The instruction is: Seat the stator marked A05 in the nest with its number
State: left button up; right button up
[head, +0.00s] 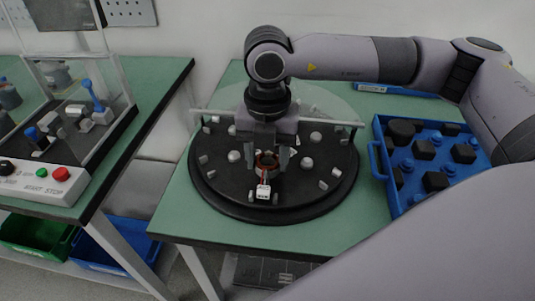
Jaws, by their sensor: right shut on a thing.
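My right gripper (267,160) points down over the black round plate (230,200) on the green table. It is shut on a stator (266,167), a dark ring with a copper-coloured inside, held between its fingers. A white connector (263,191) hangs from the stator on red wires at its front. The number on the stator is too small to read. Several light metal nests or posts stand around the plate, and their numbers cannot be read. Whether the stator touches the plate cannot be told. My left gripper is not in view.
A blue tray (376,160) with black blocks and blue knobs stands at the right. A clear guard with a pale bar (340,123) stands behind the plate. At the left, another table carries a clear-walled fixture and a button box (45,182). Bins (105,245) sit below.

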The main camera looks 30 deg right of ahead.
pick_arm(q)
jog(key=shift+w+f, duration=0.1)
pick_arm(e)
jog(key=shift+f, duration=0.15)
pick_arm(q)
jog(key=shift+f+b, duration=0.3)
jog(key=shift+b, duration=0.25)
pick_arm(e)
jog(key=shift+f, duration=0.25)
jog(key=o, duration=1.2)
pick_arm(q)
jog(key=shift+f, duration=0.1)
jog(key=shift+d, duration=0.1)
pick_arm(e)
jog(key=shift+r, duration=0.45)
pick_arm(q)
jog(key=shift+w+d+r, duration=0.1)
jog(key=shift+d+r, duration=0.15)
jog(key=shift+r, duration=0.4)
pick_arm(e)
jog(key=shift+r, duration=3.2)
